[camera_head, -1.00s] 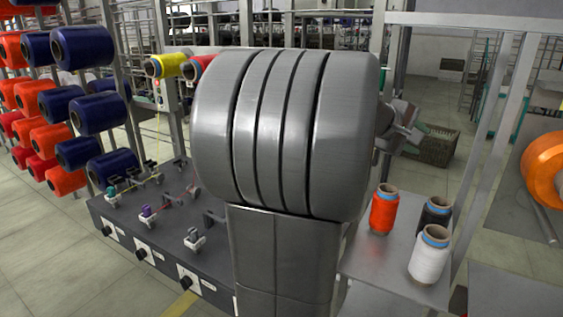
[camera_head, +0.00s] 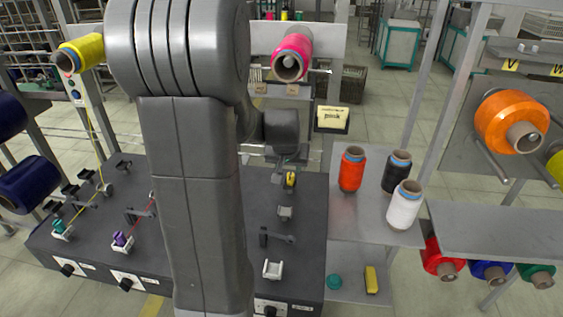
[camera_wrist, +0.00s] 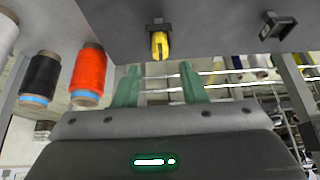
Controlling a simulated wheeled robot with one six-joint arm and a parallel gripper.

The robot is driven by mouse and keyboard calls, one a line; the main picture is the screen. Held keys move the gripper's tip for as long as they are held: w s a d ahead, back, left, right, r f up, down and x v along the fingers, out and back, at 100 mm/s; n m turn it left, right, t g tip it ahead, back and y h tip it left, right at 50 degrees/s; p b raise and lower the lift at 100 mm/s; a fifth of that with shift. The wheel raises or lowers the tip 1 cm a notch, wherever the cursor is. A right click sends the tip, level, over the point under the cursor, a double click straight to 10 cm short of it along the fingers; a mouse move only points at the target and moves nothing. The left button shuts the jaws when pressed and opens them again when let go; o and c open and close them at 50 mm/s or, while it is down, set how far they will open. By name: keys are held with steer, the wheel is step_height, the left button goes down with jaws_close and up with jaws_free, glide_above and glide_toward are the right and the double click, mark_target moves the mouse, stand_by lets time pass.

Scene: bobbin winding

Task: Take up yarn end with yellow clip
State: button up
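The yellow clip (camera_head: 291,180) sits in a dark holder on the dark bench top, right of my arm. It also shows at the top middle of the wrist view (camera_wrist: 160,44). My gripper (camera_wrist: 160,68) has two green fingers standing apart with nothing between them. The clip lies beyond the fingertips, roughly in line with the gap and apart from them. In the head view my gripper (camera_head: 287,155) is small and partly hidden just behind the clip. I cannot make out a yarn end at the clip.
A pink cone (camera_head: 292,57) hangs above the bench. Orange (camera_head: 351,170), black (camera_head: 397,173) and white (camera_head: 404,206) spools stand on the side shelf. A white cradle (camera_head: 273,269) and a dark bracket (camera_head: 277,237) stand on the bench near the clip.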

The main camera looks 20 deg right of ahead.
mark_target(290, 177)
steer(key=b+x, duration=0.4)
steer(key=x, duration=0.4)
steer(key=c, duration=0.8)
steer(key=shift+r+p, duration=1.35)
steer(key=shift+r, duration=0.95)
steer(key=shift+f, duration=0.1)
